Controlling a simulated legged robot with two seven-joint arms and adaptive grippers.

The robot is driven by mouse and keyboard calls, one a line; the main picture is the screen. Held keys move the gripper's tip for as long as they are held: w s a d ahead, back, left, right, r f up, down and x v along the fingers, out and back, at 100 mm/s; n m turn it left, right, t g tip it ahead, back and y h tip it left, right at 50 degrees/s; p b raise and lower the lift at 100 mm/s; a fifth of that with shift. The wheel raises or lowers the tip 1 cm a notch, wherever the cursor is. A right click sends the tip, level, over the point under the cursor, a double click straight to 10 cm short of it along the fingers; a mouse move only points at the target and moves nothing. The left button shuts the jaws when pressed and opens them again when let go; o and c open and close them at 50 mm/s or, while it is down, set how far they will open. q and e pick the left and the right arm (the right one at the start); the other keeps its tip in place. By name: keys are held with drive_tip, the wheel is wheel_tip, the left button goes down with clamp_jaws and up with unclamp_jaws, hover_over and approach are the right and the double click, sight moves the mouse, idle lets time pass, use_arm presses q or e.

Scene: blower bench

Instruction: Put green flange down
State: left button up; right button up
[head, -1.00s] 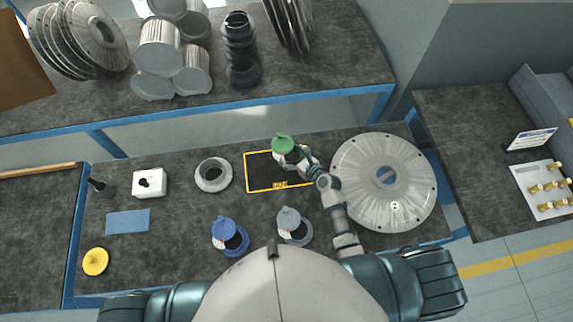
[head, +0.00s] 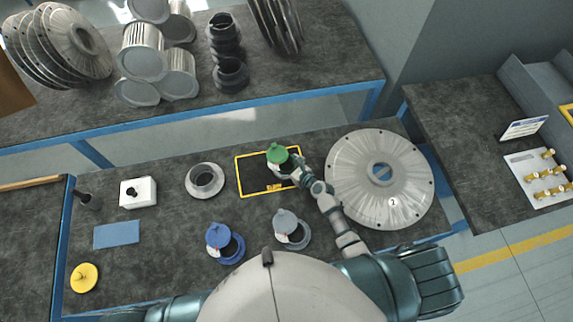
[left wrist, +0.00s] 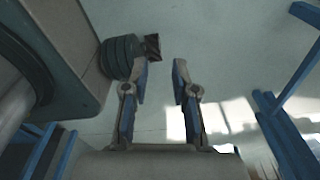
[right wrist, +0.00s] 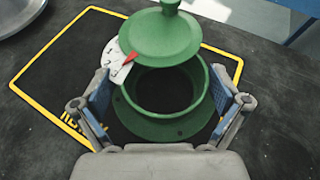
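The green flange (head: 278,155) is at the yellow-outlined area (head: 253,190) on the bench, near its upper right edge. In the right wrist view the green flange (right wrist: 150,122) shows an open dark bore, with a green knobbed cap (right wrist: 160,35) tilted above it. A round white piece and a red mark show beside it. My right gripper (right wrist: 163,92) is around the green flange, one finger on each side, spread wide with a visible gap at the left finger. My left gripper (left wrist: 160,78) is open and empty above the floor, away from the bench.
A large metal disc (head: 350,180) lies right of the outline. A grey flange (head: 205,180) is to its left. Blue (head: 225,243) and grey (head: 290,230) capped flanges stand nearer me. A white box (head: 138,192), blue pad (head: 117,236) and yellow knob piece (head: 84,278) lie further left.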

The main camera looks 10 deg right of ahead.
drive_tip(key=shift+d, duration=0.35)
drive_tip(key=v, duration=0.2)
drive_tip(key=d+p+v, duration=0.1)
drive_tip(key=v, duration=0.5)
drive_tip(key=a+p+v, duration=0.1)
drive_tip(key=v, duration=0.1)
drive_tip(key=shift+s+d+r, duration=0.15)
drive_tip(key=shift+s+r, duration=0.15)
drive_tip(key=shift+s, duration=0.2)
drive_tip(key=shift+s+d+r, duration=0.15)
drive_tip(key=shift+s+r, duration=0.05)
drive_tip(key=shift+s, duration=0.15)
drive_tip(key=shift+d, duration=0.35)
drive_tip(key=shift+d+f, duration=0.1)
drive_tip(key=shift+d, duration=0.1)
use_arm(q)
drive_tip(key=shift+d+r, duration=0.9)
drive_tip(key=shift+r, duration=0.2)
use_arm(e)
drive_tip(key=shift+a, duration=0.2)
